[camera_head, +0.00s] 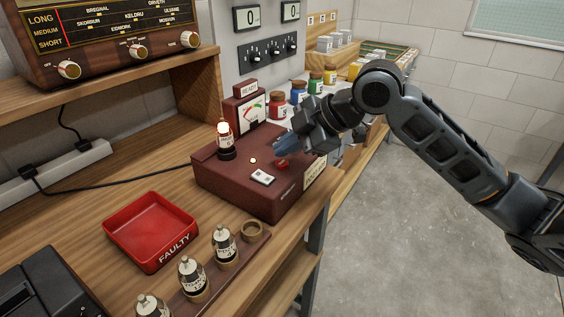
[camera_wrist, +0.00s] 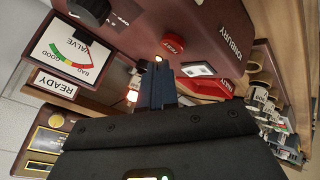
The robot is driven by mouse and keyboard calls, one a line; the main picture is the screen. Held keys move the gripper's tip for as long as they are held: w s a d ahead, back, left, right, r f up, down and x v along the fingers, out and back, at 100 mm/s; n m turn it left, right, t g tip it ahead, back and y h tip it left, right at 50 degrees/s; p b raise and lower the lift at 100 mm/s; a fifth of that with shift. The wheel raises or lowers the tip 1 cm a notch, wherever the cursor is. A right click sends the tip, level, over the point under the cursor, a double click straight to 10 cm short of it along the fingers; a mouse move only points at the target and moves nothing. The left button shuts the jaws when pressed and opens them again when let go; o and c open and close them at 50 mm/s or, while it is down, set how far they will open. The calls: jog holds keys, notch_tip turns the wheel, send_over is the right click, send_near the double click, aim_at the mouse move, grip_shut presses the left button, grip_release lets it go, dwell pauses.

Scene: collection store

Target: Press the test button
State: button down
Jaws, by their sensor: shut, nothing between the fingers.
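The maroon tester box (camera_head: 225,179) stands on the wooden bench. Its red test button (camera_head: 283,163) is on the top face; the wrist view shows it too, as a red disc (camera_wrist: 172,44). My gripper (camera_head: 284,143) is shut and empty above the box, close to the button. In the wrist view my fingertips (camera_wrist: 157,68) point at the panel beside the small lit lamp (camera_wrist: 158,59). A gap to the button seems to show, but I cannot judge its height. A glowing valve (camera_head: 226,139) stands upright in the box's socket.
A white switch (camera_head: 263,177) sits near the button. The valve meter (camera_head: 251,116) and READY sign (camera_head: 247,89) rise behind. A red FAULTY tray (camera_head: 152,228) and a rack of valves (camera_head: 225,246) stand in front. Coloured jars (camera_head: 298,91) are behind my gripper.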

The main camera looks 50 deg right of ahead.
aim_at(287, 164)
jog(key=shift+f+b, duration=0.85)
jog(key=shift+b, duration=0.35)
dwell(0.7)
jog(key=shift+r, duration=0.1)
jog(key=shift+r+p, duration=0.35)
jog(key=shift+r, duration=0.45)
jog(key=shift+r+p, duration=1.45)
jog(key=shift+r, duration=1.1)
jog(key=shift+f, duration=0.1)
